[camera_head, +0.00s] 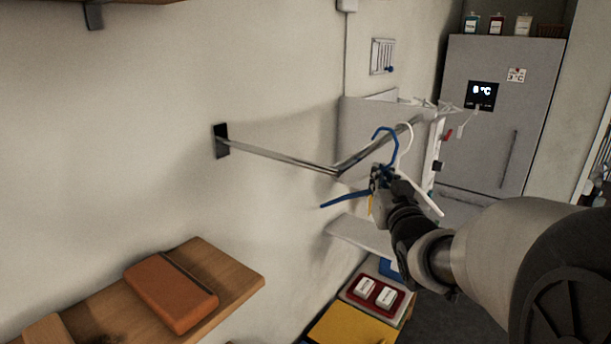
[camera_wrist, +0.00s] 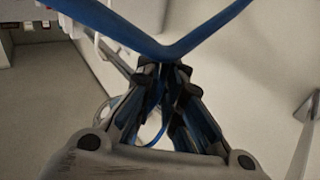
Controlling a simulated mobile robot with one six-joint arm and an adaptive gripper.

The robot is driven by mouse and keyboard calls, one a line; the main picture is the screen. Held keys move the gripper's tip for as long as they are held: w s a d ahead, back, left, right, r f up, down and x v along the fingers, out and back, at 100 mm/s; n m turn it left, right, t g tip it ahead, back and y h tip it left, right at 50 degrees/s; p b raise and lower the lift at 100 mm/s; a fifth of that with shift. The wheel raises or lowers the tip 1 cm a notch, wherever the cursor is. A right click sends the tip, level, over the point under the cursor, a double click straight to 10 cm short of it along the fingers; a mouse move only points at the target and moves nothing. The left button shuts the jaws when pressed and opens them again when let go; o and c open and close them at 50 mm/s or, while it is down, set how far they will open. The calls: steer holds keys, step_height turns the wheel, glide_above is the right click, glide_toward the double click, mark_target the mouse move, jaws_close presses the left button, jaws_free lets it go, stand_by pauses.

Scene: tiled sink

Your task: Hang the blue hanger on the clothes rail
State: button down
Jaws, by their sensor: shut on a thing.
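The blue hanger (camera_head: 346,199) is held by my gripper (camera_head: 380,178) near its neck. Its hook points up and one arm reaches out to the left. In the head view the hook overlaps the clothes rail (camera_head: 283,158); I cannot tell whether it is around the rail or in front of it. In the wrist view the hanger's blue arms (camera_wrist: 172,48) spread in a V across the top, and my gripper's fingers (camera_wrist: 163,72) are closed at its middle. The rail is a bent metal bar fixed to the wall by a black plate.
A white hanger (camera_head: 406,146) is just right of the blue hook, with more pale hangers (camera_head: 446,108) farther along the rail. A wooden shelf (camera_head: 235,276) with a brown case (camera_head: 172,292) is at lower left. A grey fridge (camera_head: 503,110) stands behind right.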

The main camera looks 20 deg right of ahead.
steer(key=shift+w+a+p, duration=0.4)
steer(key=shift+w+a, duration=0.5)
steer(key=shift+w, duration=0.25)
steer(key=shift+w+a+f, duration=0.1)
steer(key=shift+w+f, duration=0.05)
steer(key=shift+f+b, duration=1.2)
steer(key=shift+b, duration=0.35)
steer(key=c, duration=1.6)
jaws_free()
steer(key=shift+c, duration=0.2)
